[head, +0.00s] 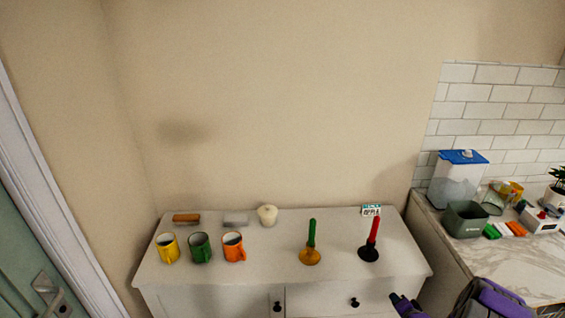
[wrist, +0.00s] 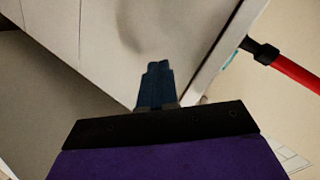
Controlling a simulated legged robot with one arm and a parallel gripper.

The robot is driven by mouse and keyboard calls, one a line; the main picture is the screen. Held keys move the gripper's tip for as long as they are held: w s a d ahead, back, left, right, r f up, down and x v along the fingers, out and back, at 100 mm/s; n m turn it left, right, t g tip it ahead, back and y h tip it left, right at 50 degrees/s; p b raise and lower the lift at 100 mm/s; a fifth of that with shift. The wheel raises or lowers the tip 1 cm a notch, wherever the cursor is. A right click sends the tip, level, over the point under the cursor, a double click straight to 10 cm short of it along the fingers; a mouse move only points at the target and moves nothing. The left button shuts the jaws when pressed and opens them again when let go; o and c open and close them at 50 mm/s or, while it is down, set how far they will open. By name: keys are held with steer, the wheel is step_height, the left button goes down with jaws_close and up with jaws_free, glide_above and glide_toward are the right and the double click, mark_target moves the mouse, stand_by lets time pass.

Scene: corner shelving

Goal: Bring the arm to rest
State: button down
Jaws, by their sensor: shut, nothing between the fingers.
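My gripper (head: 404,305) shows at the bottom right of the head view, in front of the white dresser and below its top. In the wrist view my gripper's dark fingers (wrist: 157,84) are together with nothing between them. My purple arm runs off the bottom edge of the head view. The wrist view shows the dresser's pale front close by and part of a red candle (wrist: 295,76) in its black holder (wrist: 259,50) at the right.
A marble counter (head: 505,255) at right holds a green bin (head: 465,220) and a blue-lidded container (head: 457,180). A door stands at left.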

steer(key=s+a+r+n+g+h, duration=0.1)
steer(key=s+a+r+n+g, duration=0.15)
steer(key=r, duration=0.55)
steer(key=s+a+r+n+g+h, duration=0.1)
steer(key=s+a+r+g, duration=0.15)
steer(key=r, duration=0.45)
steer(key=s+a+r+n+g, duration=0.2)
steer(key=s+a+r, duration=0.15)
steer(key=r, duration=0.45)
steer(key=s+a+r+n+g, duration=0.1)
steer(key=s+a+r, duration=0.3)
steer(key=s, duration=0.7)
steer(key=s+a+r+n+g, duration=0.2)
steer(key=s+a+r, duration=0.3)
steer(key=s+a, duration=0.3)
steer(key=s+a+r+n+g+y, duration=0.1)
steer(key=s+a+r+g, duration=0.3)
steer(key=s, duration=1.1)
steer(key=shift+a+r+n, duration=0.55)
steer(key=shift+a+n, duration=0.2)
steer(key=shift+a, duration=0.45)
steer(key=shift+s+d, duration=0.1)
